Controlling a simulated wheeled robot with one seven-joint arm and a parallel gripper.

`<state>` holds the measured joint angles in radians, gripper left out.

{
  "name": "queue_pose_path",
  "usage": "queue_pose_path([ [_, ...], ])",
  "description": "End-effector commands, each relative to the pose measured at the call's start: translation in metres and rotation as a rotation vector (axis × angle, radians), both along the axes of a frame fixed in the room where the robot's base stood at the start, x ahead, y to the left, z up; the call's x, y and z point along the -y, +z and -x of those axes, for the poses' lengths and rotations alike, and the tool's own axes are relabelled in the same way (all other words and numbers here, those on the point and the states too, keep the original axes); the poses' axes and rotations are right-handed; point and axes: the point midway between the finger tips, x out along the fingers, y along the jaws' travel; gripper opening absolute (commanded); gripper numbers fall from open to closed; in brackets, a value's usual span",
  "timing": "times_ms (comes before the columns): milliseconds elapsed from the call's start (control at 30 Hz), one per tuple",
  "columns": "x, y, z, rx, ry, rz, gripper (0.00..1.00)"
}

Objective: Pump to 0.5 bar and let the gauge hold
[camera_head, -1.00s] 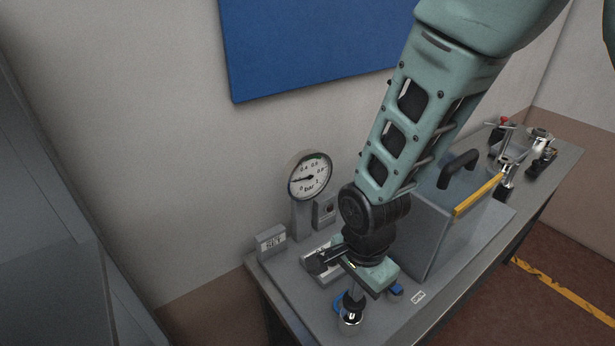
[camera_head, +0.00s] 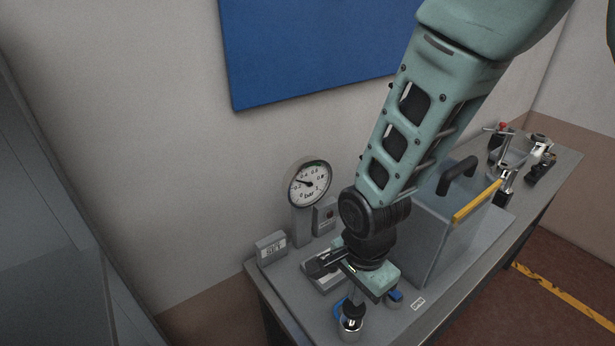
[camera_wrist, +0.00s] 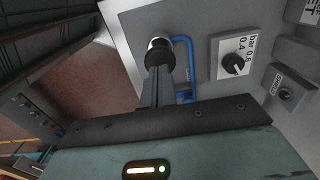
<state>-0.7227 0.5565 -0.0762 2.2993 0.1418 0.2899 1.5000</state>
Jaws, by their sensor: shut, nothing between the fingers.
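The round pressure gauge (camera_head: 309,184) stands on a post at the back of the bench. Its needle points left and slightly up, below the 0.4 mark as far as I can read. The small pump (camera_head: 349,328), a silver cylinder with a dark top, stands at the bench's front. It also shows in the wrist view (camera_wrist: 156,43). My gripper (camera_head: 354,304) points down with its fingers shut against the pump's dark top, holding nothing between them. The fingertips (camera_wrist: 160,62) hide part of it. A blue hose (camera_wrist: 186,60) runs beside the pump.
A black knob on a panel marked 0.4 and 0.6 bar (camera_wrist: 235,62) sits close to my fingers. A small box with a red spot (camera_head: 326,215) stands by the gauge, a label block (camera_head: 271,247) left of it.

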Motion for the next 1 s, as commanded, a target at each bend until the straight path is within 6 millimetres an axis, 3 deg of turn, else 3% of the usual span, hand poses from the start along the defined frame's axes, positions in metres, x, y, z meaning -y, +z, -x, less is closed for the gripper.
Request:
queue_pose_path([
  [533,0.0,-0.004,0.0,0.0,0.0,0.0,0.0],
  [1000,0.0,-0.043,0.0,-0.001,0.0,0.001,0.0],
])
